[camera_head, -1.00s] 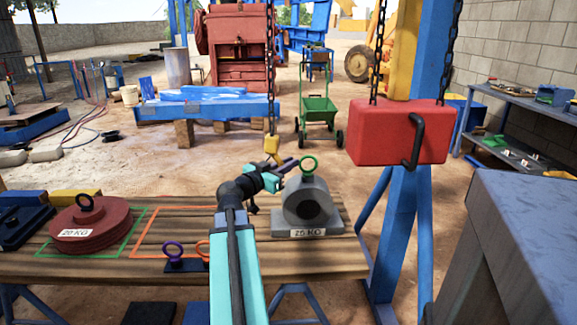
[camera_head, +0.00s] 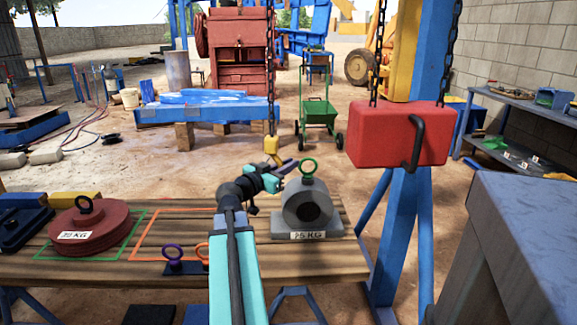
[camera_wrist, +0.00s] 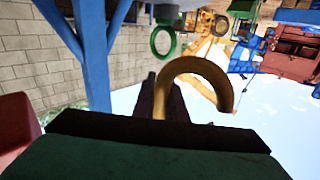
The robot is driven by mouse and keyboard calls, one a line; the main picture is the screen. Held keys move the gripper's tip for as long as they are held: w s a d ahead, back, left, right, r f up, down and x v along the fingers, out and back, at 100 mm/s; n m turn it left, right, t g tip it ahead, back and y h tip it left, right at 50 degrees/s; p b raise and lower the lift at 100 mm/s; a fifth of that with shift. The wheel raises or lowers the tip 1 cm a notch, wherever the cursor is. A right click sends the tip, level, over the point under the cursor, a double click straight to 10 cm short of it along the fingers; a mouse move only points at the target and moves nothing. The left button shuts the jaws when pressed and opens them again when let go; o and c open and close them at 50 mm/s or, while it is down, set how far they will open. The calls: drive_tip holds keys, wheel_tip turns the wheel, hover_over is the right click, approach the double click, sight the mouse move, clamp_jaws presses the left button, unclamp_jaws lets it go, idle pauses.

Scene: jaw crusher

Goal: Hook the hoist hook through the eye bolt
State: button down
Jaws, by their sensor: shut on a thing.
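A green eye bolt (camera_head: 308,158) stands upright on top of the grey 25 KG weight (camera_head: 288,214) on the wooden table. It also shows as a green ring in the wrist view (camera_wrist: 155,49). My gripper (camera_head: 284,169) is shut on the hoist hook, just left of the eye bolt. The yellow hook block (camera_head: 271,146) hangs from a chain above my gripper. In the wrist view the curved yellow hook (camera_wrist: 205,66) stands out between my dark fingers (camera_wrist: 167,98). The ring appears up and left of the hook's curve, apart from it in the picture.
The red hoist box (camera_head: 398,134) with a black handle hangs at right before a blue post (camera_head: 402,230). A red 20 KG weight (camera_head: 88,236) with a black eye is at the table's left. Purple (camera_head: 173,247) and orange (camera_head: 202,247) eye bolts stand near the front edge.

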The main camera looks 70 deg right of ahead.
drive_tip(key=shift+f+b, duration=0.85)
drive_tip(key=shift+b, duration=0.1)
drive_tip(key=c, duration=1.7)
unclamp_jaws()
drive_tip(key=shift+b+v, duration=6.05)
drive_tip(key=shift+v, duration=0.9)
drive_tip(key=shift+s, duration=0.1)
drive_tip(key=shift+s+f, duration=0.1)
